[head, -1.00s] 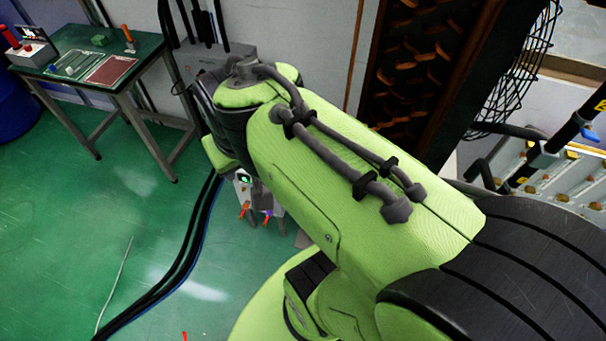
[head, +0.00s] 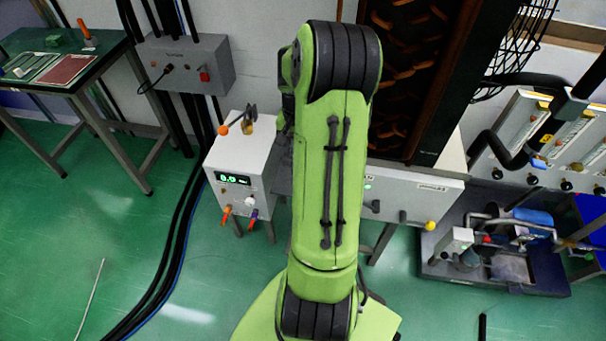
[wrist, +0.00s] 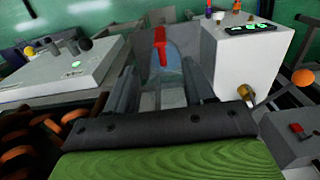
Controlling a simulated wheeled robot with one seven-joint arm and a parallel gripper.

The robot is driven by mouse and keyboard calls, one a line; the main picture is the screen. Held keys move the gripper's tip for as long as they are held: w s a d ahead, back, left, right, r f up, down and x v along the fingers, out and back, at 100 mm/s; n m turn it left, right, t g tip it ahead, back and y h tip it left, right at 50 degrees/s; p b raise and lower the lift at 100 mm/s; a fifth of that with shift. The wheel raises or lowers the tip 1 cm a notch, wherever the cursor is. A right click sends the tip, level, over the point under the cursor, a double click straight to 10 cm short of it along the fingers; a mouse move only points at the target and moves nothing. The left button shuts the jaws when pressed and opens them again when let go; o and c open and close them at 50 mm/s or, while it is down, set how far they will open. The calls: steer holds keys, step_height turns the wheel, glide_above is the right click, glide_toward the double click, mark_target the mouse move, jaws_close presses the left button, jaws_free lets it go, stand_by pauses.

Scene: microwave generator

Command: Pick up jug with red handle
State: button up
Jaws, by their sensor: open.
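The jug (wrist: 173,66) shows in the wrist view, upper middle, with a translucent pale blue body and a bright red handle (wrist: 160,44). It stands between a white cabinet on the right and a flat grey panel on the left. My gripper (wrist: 160,78) is open and empty, with one grey finger on each side of the jug in the picture. The jug appears beyond the fingertips; I cannot tell how far. In the head view my green arm hides the jug and the gripper.
A white cabinet (head: 232,178) with a green display stands left of my arm. A grey box unit (head: 400,199) with a yellow knob is on the right. A pump unit (head: 495,262) sits further right. A green-topped table (head: 100,62) is at upper left. Dark cables (head: 175,270) cross open floor.

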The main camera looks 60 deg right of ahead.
step_height(320, 180, down, 14)
steer(key=b, duration=0.5)
steer(key=shift+d+r, duration=0.1)
steer(key=shift+r, duration=0.15)
jaws_close()
steer(key=shift+w, duration=0.1)
